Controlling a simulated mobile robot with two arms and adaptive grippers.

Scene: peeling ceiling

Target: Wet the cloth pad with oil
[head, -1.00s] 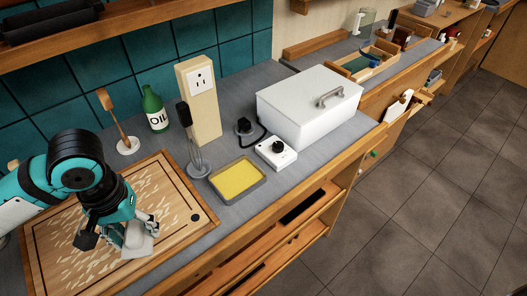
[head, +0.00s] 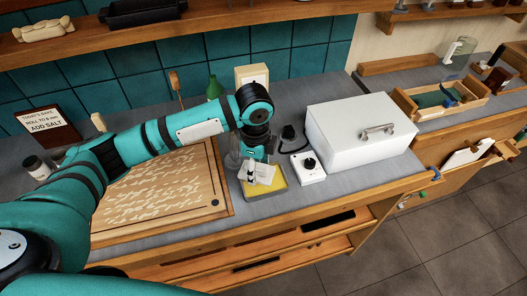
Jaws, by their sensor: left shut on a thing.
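My left gripper (head: 256,168) is shut on a white cloth pad (head: 264,175). It holds the pad over the shallow grey tray with a yellow filling (head: 276,188), right of the cutting board. The pad covers part of the yellow; I cannot tell whether it touches it. The green oil bottle (head: 214,88) stands at the back, and my left arm hides its lower part and label. My right gripper is not in view.
The cutting board (head: 225,192) with pale flakes lies left of the tray. A white box with a black knob (head: 309,165) stands close right of the tray, and a large white lidded box (head: 355,140) lies beyond. The counter's front edge runs just before the tray.

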